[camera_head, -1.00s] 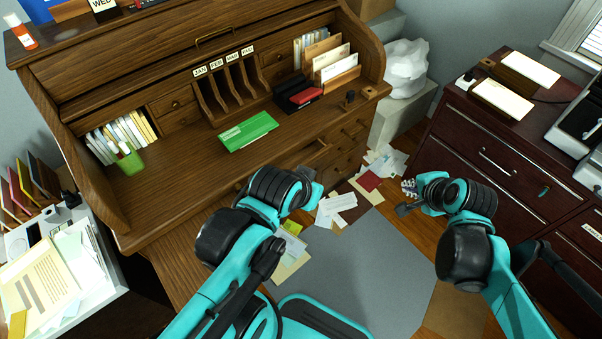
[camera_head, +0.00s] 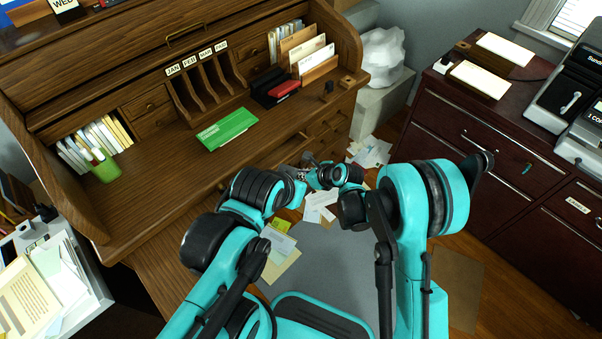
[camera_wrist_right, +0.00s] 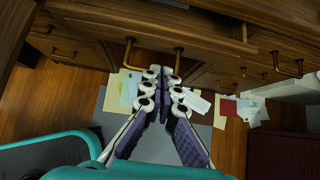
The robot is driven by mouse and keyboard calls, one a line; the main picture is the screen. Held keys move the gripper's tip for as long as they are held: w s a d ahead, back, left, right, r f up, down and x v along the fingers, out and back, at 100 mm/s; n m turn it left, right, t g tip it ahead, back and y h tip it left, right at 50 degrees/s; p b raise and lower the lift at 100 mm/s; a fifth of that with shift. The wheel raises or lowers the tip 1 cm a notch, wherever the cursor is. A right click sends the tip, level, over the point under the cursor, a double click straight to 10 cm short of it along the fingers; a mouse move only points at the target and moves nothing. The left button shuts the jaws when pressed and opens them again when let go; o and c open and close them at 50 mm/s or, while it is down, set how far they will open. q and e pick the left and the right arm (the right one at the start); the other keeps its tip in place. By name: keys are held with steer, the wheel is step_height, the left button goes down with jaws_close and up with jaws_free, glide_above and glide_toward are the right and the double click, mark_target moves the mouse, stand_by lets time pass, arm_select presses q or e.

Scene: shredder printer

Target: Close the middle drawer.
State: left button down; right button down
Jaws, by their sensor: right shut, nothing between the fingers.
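The wooden roll-top desk (camera_head: 165,150) fills the left and middle of the head view. A drawer front (camera_wrist_right: 150,30) with brass handles spans the upper part of the right wrist view; one drawer edge (camera_head: 299,138) juts out below the desktop in the head view. How far it stands out is hard to tell. My right gripper (camera_wrist_right: 164,80) is shut and empty, its fingertips close to a brass handle (camera_wrist_right: 178,60); contact cannot be told. In the head view my right gripper (camera_head: 309,164) is small beside my left wrist. My left gripper's fingers are hidden or unclear there.
Papers (camera_head: 370,152) lie on the floor beside the desk. A dark red cabinet (camera_head: 480,150) stands at right. My two arms are close together.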

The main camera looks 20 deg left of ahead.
steer(key=w+a+f+b, duration=0.3)
steer(key=a+f, duration=0.1)
steer(key=a, duration=0.4)
steer(key=shift+w+f, duration=0.2)
steer(key=shift+f, duration=0.2)
steer(key=a, duration=0.1)
steer(key=w+a, duration=0.1)
steer(key=a, duration=0.1)
steer(key=w+a, duration=0.1)
steer(key=shift+a, duration=0.35)
